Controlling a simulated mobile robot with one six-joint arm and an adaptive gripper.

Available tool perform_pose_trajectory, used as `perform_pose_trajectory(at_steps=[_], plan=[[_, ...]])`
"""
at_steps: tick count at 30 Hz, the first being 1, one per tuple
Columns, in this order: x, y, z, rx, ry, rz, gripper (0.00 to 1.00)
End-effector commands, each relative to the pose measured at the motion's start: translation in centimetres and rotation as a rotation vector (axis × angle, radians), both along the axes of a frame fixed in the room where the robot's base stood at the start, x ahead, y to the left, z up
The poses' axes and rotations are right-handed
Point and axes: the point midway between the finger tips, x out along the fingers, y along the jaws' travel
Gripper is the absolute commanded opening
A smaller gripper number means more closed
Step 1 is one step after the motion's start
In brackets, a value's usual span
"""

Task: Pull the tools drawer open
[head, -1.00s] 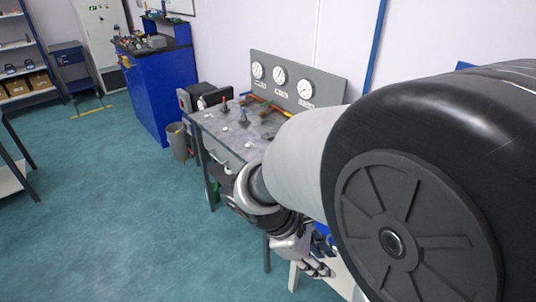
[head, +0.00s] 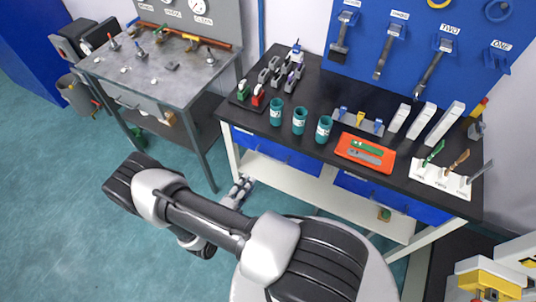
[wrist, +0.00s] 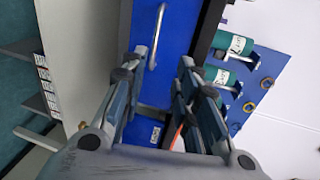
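A blue drawer front (head: 268,148) sits under the left part of the black-topped workbench and looks shut. A second blue drawer (head: 390,198) is under the right part. I cannot read which one is labelled tools. My gripper (head: 240,187) is low in front of the bench, near the left drawer. In the wrist view, my gripper (wrist: 156,70) is open and empty, its fingers spread wide. The blue drawer front (wrist: 178,28) lies ahead with a silver bar handle (wrist: 155,40) between and beyond the fingertips. A small white-lettered label (wrist: 155,134) shows lower on the front.
The black benchtop (head: 310,92) carries teal cups (head: 299,120), an orange tray (head: 364,153) and several tools. A pale lower shelf (head: 290,182) runs beneath the drawers. A grey gauge table (head: 150,75) stands left. Floor at lower left is clear.

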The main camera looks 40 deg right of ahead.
Motion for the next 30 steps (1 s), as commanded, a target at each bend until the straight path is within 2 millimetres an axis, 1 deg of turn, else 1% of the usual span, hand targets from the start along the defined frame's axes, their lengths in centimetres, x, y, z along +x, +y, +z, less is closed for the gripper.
perform_pose_trajectory(at_steps=[2,5,8,24,27,30], plan=[[-0.2,-0.1,-0.6,-0.01,0.025,0.021,0.28],[0.0,-0.7,-1.0,-0.013,0.034,0.028,0.28],[0.5,-2.1,-1.3,-0.012,0.033,0.023,0.28],[4.7,-12.4,-3.7,-0.011,0.028,0.022,0.28],[5.3,-13.9,-4.0,-0.011,0.028,0.022,0.28],[5.8,-14.9,-4.2,-0.011,0.03,0.023,0.28]])
